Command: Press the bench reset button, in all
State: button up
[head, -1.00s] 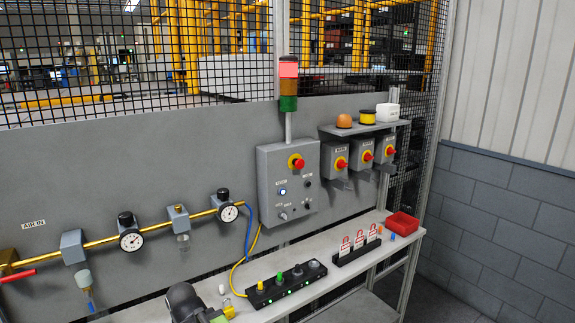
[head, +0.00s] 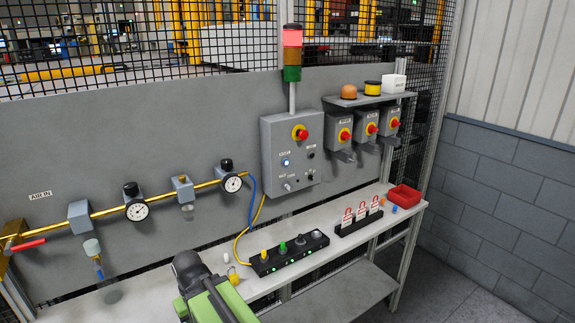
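A grey control box (head: 291,157) is mounted on the grey back panel, under a stack light (head: 292,55) with its red top segment lit. The box carries a red mushroom button on a yellow ring (head: 300,133), a lit bluish-white button (head: 287,163), a dark button (head: 311,154) and small knobs below. The labels on the box are too small to read, so I cannot tell from them which one is the reset button. A green and dark part of my arm (head: 212,303) shows at the bottom, left of centre, well below the box. My gripper's fingertips do not show.
A black strip with several buttons (head: 289,254) lies on the bench (head: 333,246). A tag rack (head: 359,224) and red bin (head: 405,197) stand to its right. Three switch boxes (head: 367,126) hang under a shelf. A brass air pipe with gauges (head: 136,211) runs along the left.

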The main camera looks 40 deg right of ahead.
grip_shut()
dwell(1.4)
